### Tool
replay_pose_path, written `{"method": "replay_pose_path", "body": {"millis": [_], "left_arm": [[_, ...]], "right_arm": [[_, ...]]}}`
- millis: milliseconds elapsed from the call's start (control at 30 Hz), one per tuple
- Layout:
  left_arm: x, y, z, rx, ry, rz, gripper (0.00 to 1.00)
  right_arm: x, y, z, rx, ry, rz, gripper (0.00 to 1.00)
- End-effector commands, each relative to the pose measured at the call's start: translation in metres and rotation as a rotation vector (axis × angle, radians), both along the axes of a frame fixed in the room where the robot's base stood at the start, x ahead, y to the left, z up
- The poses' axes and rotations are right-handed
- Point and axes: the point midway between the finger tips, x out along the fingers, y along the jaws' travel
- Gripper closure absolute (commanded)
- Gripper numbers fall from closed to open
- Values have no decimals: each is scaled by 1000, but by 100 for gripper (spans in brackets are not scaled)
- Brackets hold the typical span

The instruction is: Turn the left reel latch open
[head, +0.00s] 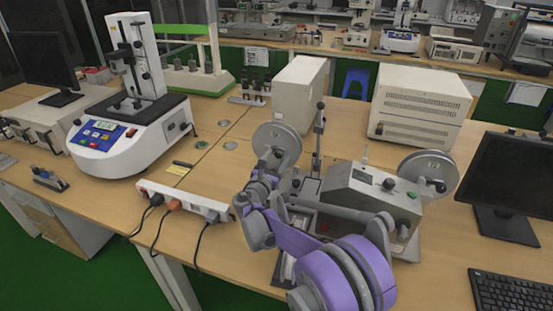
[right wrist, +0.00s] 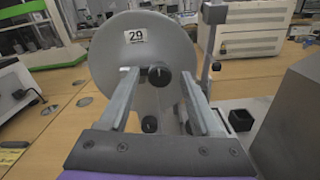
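The left reel (head: 277,138) is a grey disc on the left side of the tabletop machine (head: 370,195). In the right wrist view the reel (right wrist: 110,55) faces me and bears a white label with 29. Its latch (right wrist: 159,77) is a dark knob with a small bar at the reel's centre. My right gripper (right wrist: 160,90) is open in front of the reel, one finger on each side of the latch. I cannot tell whether either finger touches it. In the head view my right gripper (head: 268,165) covers the lower part of the reel. My left gripper is not in view.
A second reel (head: 428,172) is on the machine's right side. A post (head: 318,135) stands just right of the left reel. A power strip (head: 185,200) with cables lies left of my arm. Beige boxes (head: 420,105) stand behind, and a monitor (head: 505,185) stands at right.

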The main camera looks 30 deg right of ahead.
Motion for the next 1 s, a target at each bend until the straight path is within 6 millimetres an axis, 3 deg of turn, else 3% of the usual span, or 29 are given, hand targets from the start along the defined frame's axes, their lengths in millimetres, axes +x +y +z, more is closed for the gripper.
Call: {"method": "replay_pose_path", "body": {"millis": [67,333,733,1000], "left_arm": [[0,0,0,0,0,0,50],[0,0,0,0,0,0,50],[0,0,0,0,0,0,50],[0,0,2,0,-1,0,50]], "right_arm": [[0,0,0,0,0,0,51],[0,0,0,0,0,0,100],[0,0,0,23,-27,0,100],[0,1,0,125,-147,0,100]]}}
